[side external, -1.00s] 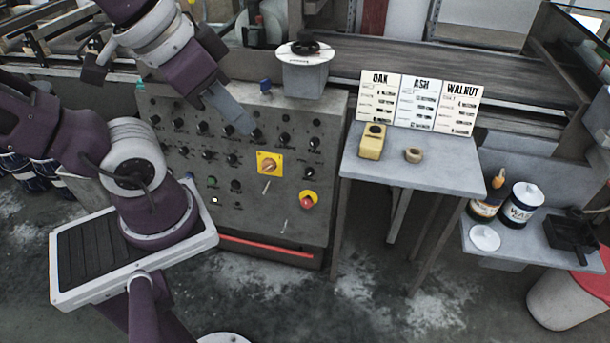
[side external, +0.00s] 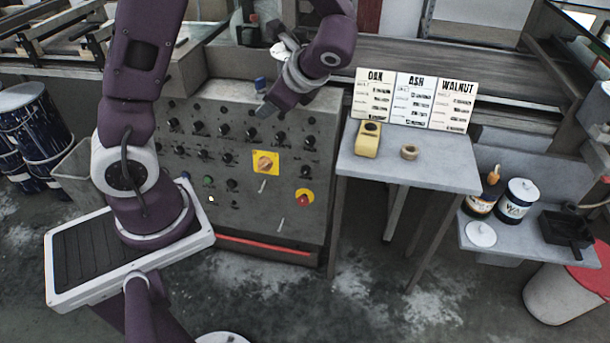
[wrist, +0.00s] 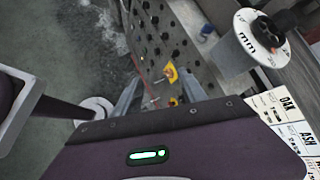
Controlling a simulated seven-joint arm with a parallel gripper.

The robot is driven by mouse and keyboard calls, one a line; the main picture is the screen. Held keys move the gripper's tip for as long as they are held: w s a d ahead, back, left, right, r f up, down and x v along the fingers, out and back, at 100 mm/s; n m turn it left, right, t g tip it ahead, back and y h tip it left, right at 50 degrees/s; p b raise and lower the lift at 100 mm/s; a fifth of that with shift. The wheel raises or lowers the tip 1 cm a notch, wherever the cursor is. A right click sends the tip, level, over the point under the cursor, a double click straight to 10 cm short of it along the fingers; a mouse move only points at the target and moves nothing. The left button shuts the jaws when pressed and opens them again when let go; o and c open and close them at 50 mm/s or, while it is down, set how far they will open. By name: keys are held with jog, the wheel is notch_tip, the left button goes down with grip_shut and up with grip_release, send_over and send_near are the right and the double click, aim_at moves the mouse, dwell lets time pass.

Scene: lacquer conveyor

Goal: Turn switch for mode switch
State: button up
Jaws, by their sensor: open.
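The grey control panel (side external: 240,215) carries rows of black knobs. A yellow plate with an orange rotary switch (side external: 265,162) is on its lower middle, with a small lever (side external: 262,186) below. No label is readable, so I cannot tell which control is the mode switch. A red button on a yellow collar (side external: 304,199) is at lower right. My gripper (side external: 264,110) is in front of the panel's upper part, above the yellow plate in the picture. In the wrist view, its two fingers (wrist: 158,92) are apart and empty, with the yellow plate (wrist: 170,73) between them.
A dial marked mm (wrist: 262,35) stands beside the panel top; my arm mostly hides it in the side view. Right of the panel, a grey table (side external: 430,172) holds a yellow box (side external: 367,139), a ring (side external: 409,152) and OAK, ASH and WALNUT cards (side external: 415,100). A blue knob (side external: 260,84) tops the panel.

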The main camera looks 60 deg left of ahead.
jog(key=w+a+f+m+t+y, duration=0.1)
jog(key=w+a+f+m+y, duration=0.25)
jog(key=w+f+m, duration=0.45)
jog(key=m+t+y, duration=0.1)
jog(key=m+t, duration=0.5)
jog(key=m, duration=0.4)
send_near(305, 174)
jog(key=a+r, duration=0.3)
jog(key=r, duration=0.6)
notch_tip(305, 174, down, 9)
jog(key=m+t+h, duration=0.2)
jog(key=m, duration=0.3)
jog(key=shift+y, duration=0.25)
jog(key=x, duration=0.6)
jog(key=shift+f, duration=0.2)
jog(key=shift+w+a, duration=0.15)
jog(key=shift+a, duration=0.05)
grip_shut()
